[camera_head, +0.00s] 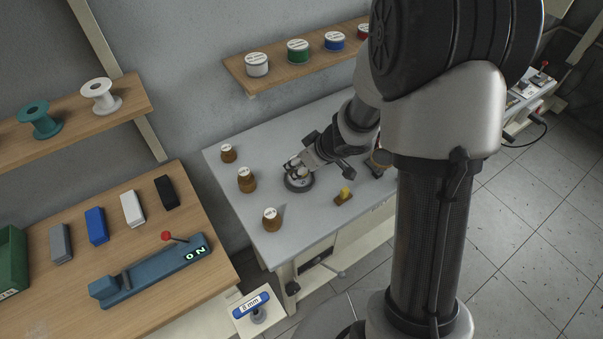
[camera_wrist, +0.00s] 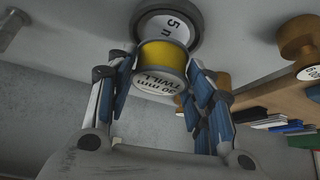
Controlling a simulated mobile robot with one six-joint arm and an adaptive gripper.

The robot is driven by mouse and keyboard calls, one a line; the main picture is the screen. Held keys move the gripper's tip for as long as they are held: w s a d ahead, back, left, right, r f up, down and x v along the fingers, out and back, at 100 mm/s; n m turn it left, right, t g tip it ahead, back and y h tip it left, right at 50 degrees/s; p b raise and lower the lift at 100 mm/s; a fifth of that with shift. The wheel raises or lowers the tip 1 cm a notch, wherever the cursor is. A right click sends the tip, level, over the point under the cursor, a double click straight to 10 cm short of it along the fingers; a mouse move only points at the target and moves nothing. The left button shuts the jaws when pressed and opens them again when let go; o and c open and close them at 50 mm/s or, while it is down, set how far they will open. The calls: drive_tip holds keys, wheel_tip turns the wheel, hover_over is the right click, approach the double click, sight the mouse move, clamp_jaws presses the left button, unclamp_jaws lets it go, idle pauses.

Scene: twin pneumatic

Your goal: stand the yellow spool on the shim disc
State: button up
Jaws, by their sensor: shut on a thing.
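The yellow spool (camera_wrist: 165,57) has pale flanges and a printed end label that reads partly "mm TWILL". My gripper (camera_wrist: 160,68) is shut on it, with a finger on each side, in the wrist view. The shim disc (camera_wrist: 170,15), dark-rimmed with a pale face marked "5", lies just beyond the spool's far end. I cannot tell whether spool and disc touch. In the head view my gripper (camera_head: 297,169) is over the shim disc (camera_head: 299,184) on the grey table, and the spool is largely hidden by the fingers.
Several brown labelled knobs (camera_head: 246,180) stand on the grey table (camera_head: 300,235), left of the disc. A small yellow piece on a brown base (camera_head: 344,195) stands to its right. A wooden shelf (camera_head: 270,74) with labelled reels runs behind.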

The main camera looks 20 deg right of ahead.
drive_tip(key=shift+f+b, duration=0.8)
drive_tip(key=shift+f, duration=0.6)
drive_tip(key=shift+f, duration=0.2)
drive_tip(key=o, duration=1.2)
drive_tip(key=shift+c, duration=0.2)
drive_tip(key=shift+r, duration=0.15)
